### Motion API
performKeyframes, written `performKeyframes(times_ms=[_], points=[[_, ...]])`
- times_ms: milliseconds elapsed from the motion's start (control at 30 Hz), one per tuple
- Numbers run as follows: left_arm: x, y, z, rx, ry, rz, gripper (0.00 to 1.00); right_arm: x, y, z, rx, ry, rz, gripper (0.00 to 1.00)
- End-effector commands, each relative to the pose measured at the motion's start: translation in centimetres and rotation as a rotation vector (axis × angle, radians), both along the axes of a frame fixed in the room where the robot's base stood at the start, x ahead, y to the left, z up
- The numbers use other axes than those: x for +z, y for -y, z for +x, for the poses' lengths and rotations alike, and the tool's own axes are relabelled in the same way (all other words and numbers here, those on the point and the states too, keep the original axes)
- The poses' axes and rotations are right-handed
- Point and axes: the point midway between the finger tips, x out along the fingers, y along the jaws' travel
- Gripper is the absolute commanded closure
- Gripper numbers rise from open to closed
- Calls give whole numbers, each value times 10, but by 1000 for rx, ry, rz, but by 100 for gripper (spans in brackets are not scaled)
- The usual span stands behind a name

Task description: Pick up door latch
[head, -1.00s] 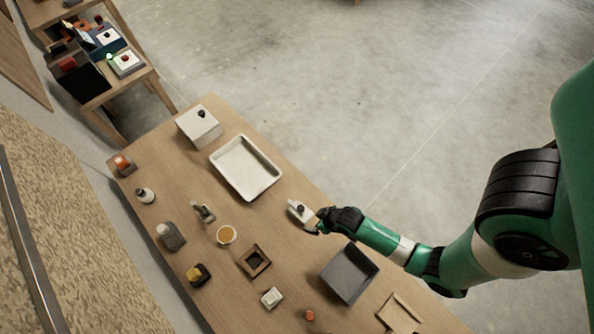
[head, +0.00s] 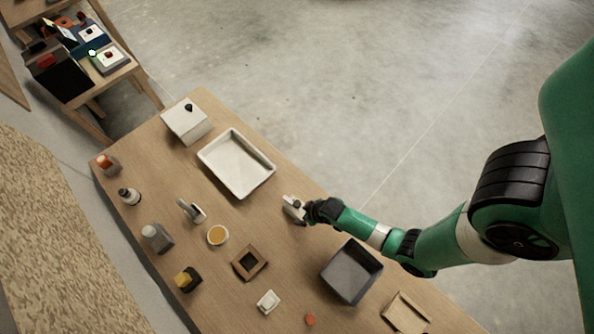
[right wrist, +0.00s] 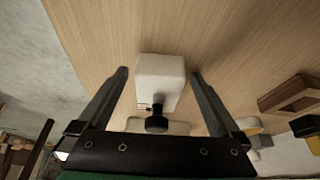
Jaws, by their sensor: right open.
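A small white block with a black knob (head: 292,206), which looks like the door latch, sits on the table near its far long edge. My right gripper (head: 303,211) is at this block in the head view. In the right wrist view the white block (right wrist: 160,80) lies between the two spread fingers of my right gripper (right wrist: 158,72), with a visible gap on each side. Its black knob (right wrist: 157,123) points toward the gripper's base. My left gripper is not in view.
A white tray (head: 213,176) and a white box with a black knob (head: 185,124) stand up-left of the block. A dark grey bin (head: 350,272) stands below right. A wooden square frame (head: 238,268) and several small items are spread over the table.

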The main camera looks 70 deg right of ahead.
Motion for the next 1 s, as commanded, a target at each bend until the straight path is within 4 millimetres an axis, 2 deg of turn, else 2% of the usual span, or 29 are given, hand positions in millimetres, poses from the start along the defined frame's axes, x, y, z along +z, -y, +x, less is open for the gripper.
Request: performKeyframes(times_ms=[67, 267, 833, 1000], points=[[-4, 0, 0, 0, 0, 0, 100, -8, 1, 3, 1, 1, -1, 0], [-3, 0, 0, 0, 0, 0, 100, -7, 1, 3, 1, 1, -1, 0], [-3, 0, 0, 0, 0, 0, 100, -7, 1, 3, 1, 1, -1, 100], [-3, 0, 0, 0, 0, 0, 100, -7, 1, 4, 1, 3, -2, 100]])
